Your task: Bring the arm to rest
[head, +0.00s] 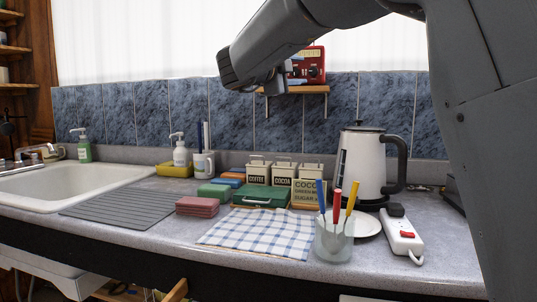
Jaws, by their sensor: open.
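My arm reaches in from the right and bends over high above the counter (265,227). My gripper (276,84) is at its end, in front of the white blind and the tiled wall, beside a red device on a small wall shelf. It is small and partly hidden by the arm's end link. It is open, holds nothing that I can see, and is clear of the things on the counter.
A kettle (364,165), a glass of coloured-handled utensils (333,240) and a power strip (402,236) stand at the right. Canisters (284,176), a checked cloth (258,233) and a green case (262,197) are in the middle. A sink (75,185) is left.

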